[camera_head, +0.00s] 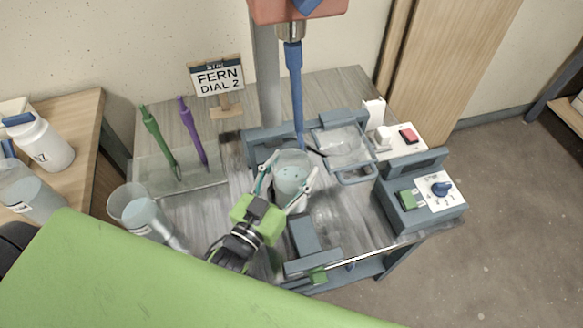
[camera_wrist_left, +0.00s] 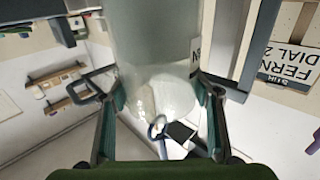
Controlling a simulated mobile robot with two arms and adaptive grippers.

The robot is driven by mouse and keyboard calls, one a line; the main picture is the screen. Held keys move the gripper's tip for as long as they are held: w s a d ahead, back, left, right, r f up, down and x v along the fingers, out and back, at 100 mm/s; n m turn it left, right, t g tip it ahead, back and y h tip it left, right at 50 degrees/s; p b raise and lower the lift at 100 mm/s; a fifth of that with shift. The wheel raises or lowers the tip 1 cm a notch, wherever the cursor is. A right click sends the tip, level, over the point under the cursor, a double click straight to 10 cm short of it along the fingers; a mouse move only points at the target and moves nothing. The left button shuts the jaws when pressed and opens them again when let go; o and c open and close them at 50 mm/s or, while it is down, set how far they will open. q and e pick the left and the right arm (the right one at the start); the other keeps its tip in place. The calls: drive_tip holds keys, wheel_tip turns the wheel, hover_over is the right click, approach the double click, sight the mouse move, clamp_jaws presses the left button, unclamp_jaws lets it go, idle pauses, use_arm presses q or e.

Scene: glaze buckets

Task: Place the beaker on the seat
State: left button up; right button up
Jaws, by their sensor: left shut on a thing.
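My left gripper (camera_head: 290,182) is shut on a clear beaker (camera_head: 293,170), one finger on each side of its wall. The beaker holds pale liquid with a few dark specks on top. It is under the blue stirrer shaft (camera_head: 295,90), whose lower end is close to the beaker's far rim. In the left wrist view the beaker (camera_wrist_left: 155,35) fills the top middle between the fingers, with part of a label at its right. The blue-grey seat frame (camera_head: 262,146) is behind and around the beaker. I cannot tell whether the beaker's base touches the seat. My right gripper is not in view.
A clear guard (camera_head: 342,148) stands right of the beaker, with a control box (camera_head: 430,195) beyond it. A second beaker (camera_head: 136,210) stands at the left. Green (camera_head: 160,140) and purple (camera_head: 192,130) stirrers stand in a rack behind it. A "FERN DIAL 2" sign (camera_head: 217,78) is at the back.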

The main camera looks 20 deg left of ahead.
use_arm(q)
drive_tip(key=shift+r, duration=0.1)
drive_tip(key=o, duration=2.1)
drive_tip(key=shift+f, duration=0.25)
drive_tip(key=shift+r, duration=0.15)
drive_tip(key=shift+s+a+b, duration=0.25)
drive_tip(key=shift+s+a, duration=0.15)
drive_tip(key=shift+s, duration=1.6)
drive_tip(key=shift+s+a+b, duration=0.2)
drive_tip(key=shift+s+a, duration=0.15)
drive_tip(key=shift+s, duration=1.6)
drive_tip(key=shift+s+a+b, duration=0.25)
drive_tip(key=shift+s+a, duration=0.15)
drive_tip(key=shift+s, duration=1.6)
